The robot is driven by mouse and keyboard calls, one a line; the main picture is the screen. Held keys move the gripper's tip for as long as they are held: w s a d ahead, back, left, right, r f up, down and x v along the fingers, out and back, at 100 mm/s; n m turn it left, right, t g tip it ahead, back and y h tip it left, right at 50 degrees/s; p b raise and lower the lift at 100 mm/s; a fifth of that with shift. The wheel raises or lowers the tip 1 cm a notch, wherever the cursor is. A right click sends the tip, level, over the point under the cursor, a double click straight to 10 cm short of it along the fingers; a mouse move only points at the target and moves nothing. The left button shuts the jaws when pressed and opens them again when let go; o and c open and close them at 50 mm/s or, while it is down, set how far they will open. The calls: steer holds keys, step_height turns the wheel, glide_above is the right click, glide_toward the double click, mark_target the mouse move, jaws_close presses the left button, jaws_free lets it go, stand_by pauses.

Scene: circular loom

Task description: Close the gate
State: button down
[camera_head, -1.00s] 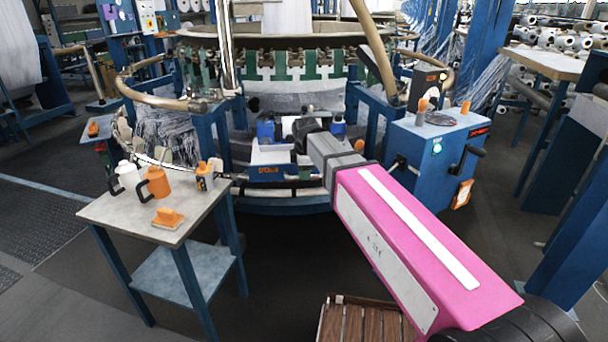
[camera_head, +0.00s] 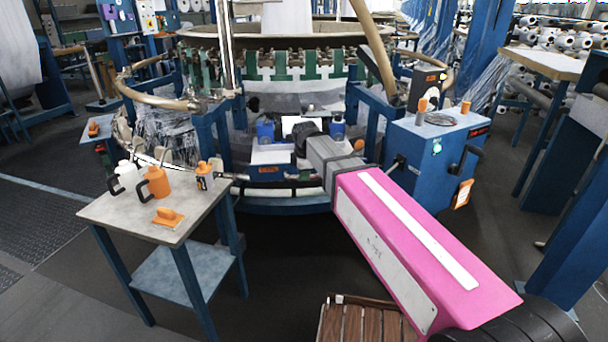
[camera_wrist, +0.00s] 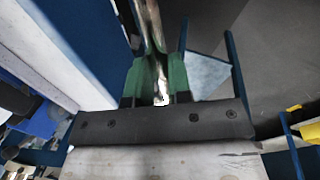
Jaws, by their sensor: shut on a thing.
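My gripper (camera_wrist: 158,82) is shut in the wrist view. Its green fingertips close on a narrow, shiny brown metal bar (camera_wrist: 151,28) that runs up out of the picture. This looks like part of the gate, but I cannot tell how far it extends. In the head view my arm reaches to the front of the round loom (camera_head: 270,65), and my fingertips are hidden there. A low dark rail (camera_head: 285,182) crosses the loom's front between the side table and my arm. I cannot tell whether it is the held bar.
A side table (camera_head: 115,210) with orange and white bottles stands at the left front. A blue control box (camera_head: 425,165) stands to the right of my arm. A slatted wooden crate (camera_head: 350,325) sits at the bottom. The dark floor left of the crate is clear.

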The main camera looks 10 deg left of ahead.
steer(key=w+a, duration=0.4)
steer(key=w, duration=0.9)
steer(key=w+a, duration=0.4)
steer(key=w, duration=0.9)
steer(key=w+a, duration=0.4)
steer(key=w, duration=0.9)
steer(key=shift+a, duration=0.35)
steer(key=shift+w, duration=0.15)
steer(key=c, duration=1.1)
jaws_free()
steer(key=shift+o, duration=0.2)
steer(key=shift+r, duration=0.1)
steer(key=shift+s+r, duration=0.2)
steer(key=shift+r, duration=0.35)
step_height(320, 180, up, 9)
steer(key=s, duration=0.1)
steer(key=shift+s+d+r, duration=0.2)
steer(key=shift+s+d, duration=0.1)
steer(key=shift+s, duration=0.05)
